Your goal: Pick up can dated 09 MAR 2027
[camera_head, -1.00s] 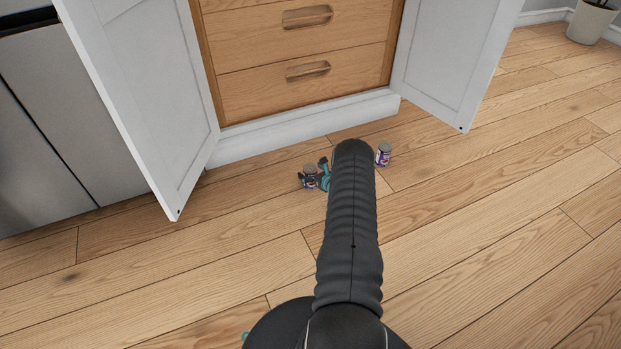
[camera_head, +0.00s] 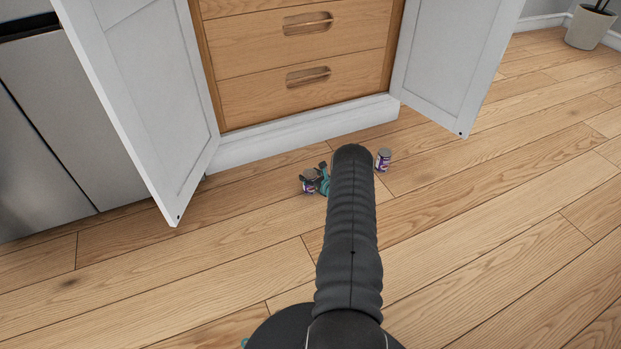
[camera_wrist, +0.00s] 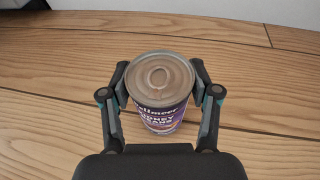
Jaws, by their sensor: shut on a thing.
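A can with a purple and white label (camera_wrist: 161,118) and a metal ring-pull lid stands upright between the fingers of my gripper (camera_wrist: 160,98) in the wrist view. My gripper is shut on it, one finger on each side. In the head view the held can (camera_head: 308,186) shows at the left of my arm, at floor level, partly hidden by the gripper (camera_head: 313,181). A second, similar can (camera_head: 383,160) stands upright on the floor to the right of my arm. Its date is not readable.
A cabinet with wooden drawers (camera_head: 304,80) stands behind the cans. Its white left door (camera_head: 150,110) and right door (camera_head: 455,65) are open. A plant pot (camera_head: 590,27) stands at the far right. The wooden floor (camera_head: 480,240) at the right is clear.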

